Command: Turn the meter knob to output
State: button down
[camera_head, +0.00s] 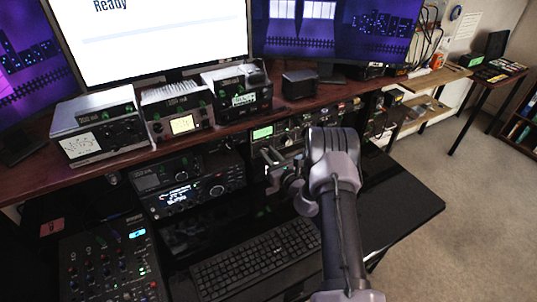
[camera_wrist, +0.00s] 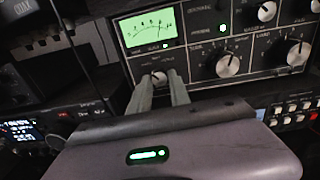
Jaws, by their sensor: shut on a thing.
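In the wrist view, the meter knob (camera_wrist: 158,77) is a small round silver knob just below a green-lit meter (camera_wrist: 151,32) on a black tuner panel. My gripper (camera_wrist: 160,84) has its two pale fingers on either side of this knob and is shut on it. The fingers hide the knob's sides, and I cannot tell where its pointer aims. Small white lettering above the knob is too blurred to read surely. In the head view, the tuner's green meter (camera_head: 263,132) shows on the shelf unit, and my gripper (camera_head: 272,160) reaches its front, with the knob hidden.
Larger tuner knobs (camera_wrist: 228,64) sit to the right of the meter. A radio with a lit display (camera_wrist: 20,130) is at the lower left. In the head view, a keyboard (camera_head: 255,258) and a mixer (camera_head: 108,262) lie on the desk below. Several meter boxes stand on the shelf above.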

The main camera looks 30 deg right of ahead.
jog(key=m, duration=0.4)
jog(key=shift+a+m+h+p, duration=0.15)
jog(key=shift+m+p, duration=0.2)
jog(key=shift+m, duration=2.65)
jog(key=shift+m+h+p, duration=0.15)
jog(key=shift+m+p, duration=0.2)
jog(key=shift+m, duration=2.65)
jog(key=c, duration=1.2)
grip_release()
